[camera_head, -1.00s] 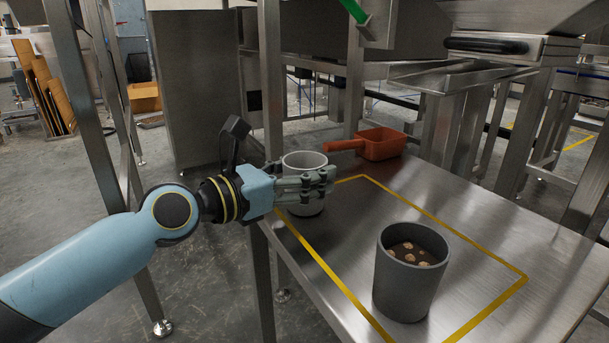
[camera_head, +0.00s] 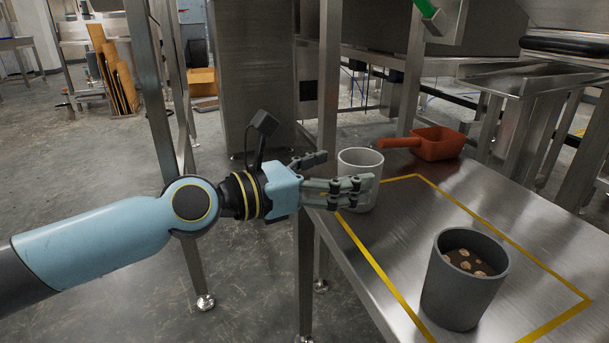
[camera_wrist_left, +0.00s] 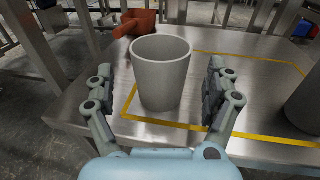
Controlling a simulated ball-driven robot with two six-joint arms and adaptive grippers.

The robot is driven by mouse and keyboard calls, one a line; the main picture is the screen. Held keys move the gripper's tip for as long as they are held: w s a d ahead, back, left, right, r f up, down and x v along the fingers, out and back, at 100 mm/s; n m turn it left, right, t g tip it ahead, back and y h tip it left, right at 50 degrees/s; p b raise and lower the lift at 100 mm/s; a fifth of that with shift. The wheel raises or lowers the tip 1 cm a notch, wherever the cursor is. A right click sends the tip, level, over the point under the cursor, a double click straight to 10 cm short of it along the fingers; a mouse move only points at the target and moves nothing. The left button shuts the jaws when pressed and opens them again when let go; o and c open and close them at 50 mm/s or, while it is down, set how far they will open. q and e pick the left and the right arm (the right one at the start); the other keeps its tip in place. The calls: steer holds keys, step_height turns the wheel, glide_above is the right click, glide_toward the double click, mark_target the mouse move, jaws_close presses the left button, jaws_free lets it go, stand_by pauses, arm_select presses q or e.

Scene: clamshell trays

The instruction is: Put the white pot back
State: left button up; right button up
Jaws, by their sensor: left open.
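The white pot (camera_head: 361,160) stands upright on the steel table near its left edge, by the corner of the yellow outline. In the left wrist view the pot (camera_wrist_left: 161,75) stands ahead, between the two spread fingers. My left gripper (camera_head: 346,172) is open; in the head view its near finger overlaps the lower front of the pot. In the left wrist view the gripper (camera_wrist_left: 160,100) shows gaps on both sides of the pot, the right one wider. My right gripper is not in view.
A dark grey pot (camera_head: 455,290) with several pale lumps in brown contents stands inside the yellow outline (camera_head: 455,200). An orange scoop (camera_head: 437,145) lies behind the white pot. The table (camera_head: 480,205) is clear between the two pots. Steel posts stand behind.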

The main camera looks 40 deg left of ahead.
mark_target(342, 174)
arm_select(q)
steer(key=v, duration=0.4)
steer(key=shift+f+b, duration=0.2)
steer(key=shift+b, duration=0.1)
steer(key=s+f+m+g+y, duration=0.3)
steer(key=s+f+m+g, duration=0.4)
steer(key=s+f+m, duration=0.5)
steer(key=s+f+m+g+y, duration=0.3)
steer(key=s+f+m+g, duration=0.5)
steer(key=s+f+m, duration=0.5)
step_height(342, 174, down, 4)
steer(key=m, duration=0.7)
steer(key=shift+d+m, duration=0.2)
steer(key=shift+m, duration=0.1)
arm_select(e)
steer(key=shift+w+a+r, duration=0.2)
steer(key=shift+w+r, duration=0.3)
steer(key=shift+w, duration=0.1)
arm_select(q)
steer(key=shift+r, duration=0.1)
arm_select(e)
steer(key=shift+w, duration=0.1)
